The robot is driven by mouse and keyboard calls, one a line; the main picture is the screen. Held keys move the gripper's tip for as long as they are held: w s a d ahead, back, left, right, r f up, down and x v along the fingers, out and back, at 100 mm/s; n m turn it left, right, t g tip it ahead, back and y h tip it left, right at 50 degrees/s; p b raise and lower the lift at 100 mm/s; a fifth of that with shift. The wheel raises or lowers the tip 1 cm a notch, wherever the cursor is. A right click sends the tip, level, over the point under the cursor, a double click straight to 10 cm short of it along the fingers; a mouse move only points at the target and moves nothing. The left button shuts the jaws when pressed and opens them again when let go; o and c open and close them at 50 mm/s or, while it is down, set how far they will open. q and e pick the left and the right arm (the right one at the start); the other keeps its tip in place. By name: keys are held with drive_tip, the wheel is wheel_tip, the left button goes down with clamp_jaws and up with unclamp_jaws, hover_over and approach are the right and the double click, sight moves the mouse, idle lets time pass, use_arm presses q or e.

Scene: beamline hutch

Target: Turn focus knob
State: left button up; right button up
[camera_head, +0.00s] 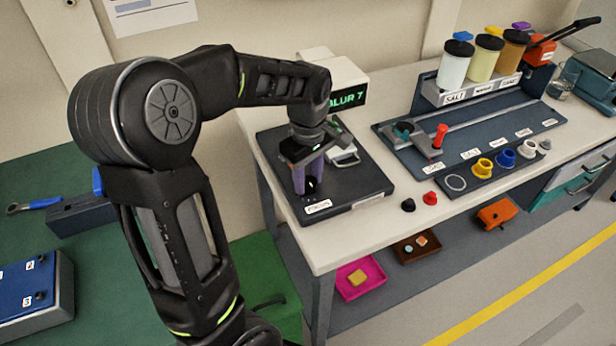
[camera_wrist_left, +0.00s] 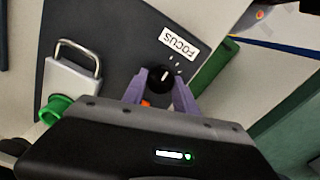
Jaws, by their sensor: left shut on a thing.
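The black focus knob (camera_wrist_left: 160,79) with a white mark sits on a dark plate, beside a white label reading FOCUS (camera_wrist_left: 180,43). My left gripper (camera_head: 307,182) reaches down over the dark base (camera_head: 366,187) on the bench. Its purple fingers are closed on the knob from both sides, as the left wrist view (camera_wrist_left: 160,88) shows. In the head view the fingers hide most of the knob. A green display (camera_head: 347,97) behind the base reads BLUR 7; its left edge is hidden by my arm. My right gripper is not in view.
A white block with a metal handle (camera_wrist_left: 71,75) and a green knob (camera_wrist_left: 54,108) stand on the same plate. To the right are a dark rack of jars (camera_head: 455,65), a rail with a red-handled slider (camera_head: 438,138), and colored cups (camera_head: 504,159). Small black and red pieces lie near the front edge.

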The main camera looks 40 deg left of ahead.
use_arm(q)
clamp_jaws()
drive_tip(key=shift+m, duration=0.4)
drive_tip(key=m, duration=0.7)
drive_tip(key=shift+w+m, duration=0.1)
drive_tip(key=shift+m, duration=0.3)
drive_tip(key=m, duration=0.4)
drive_tip(key=shift+d+m, duration=0.1)
drive_tip(key=shift+m, duration=2)
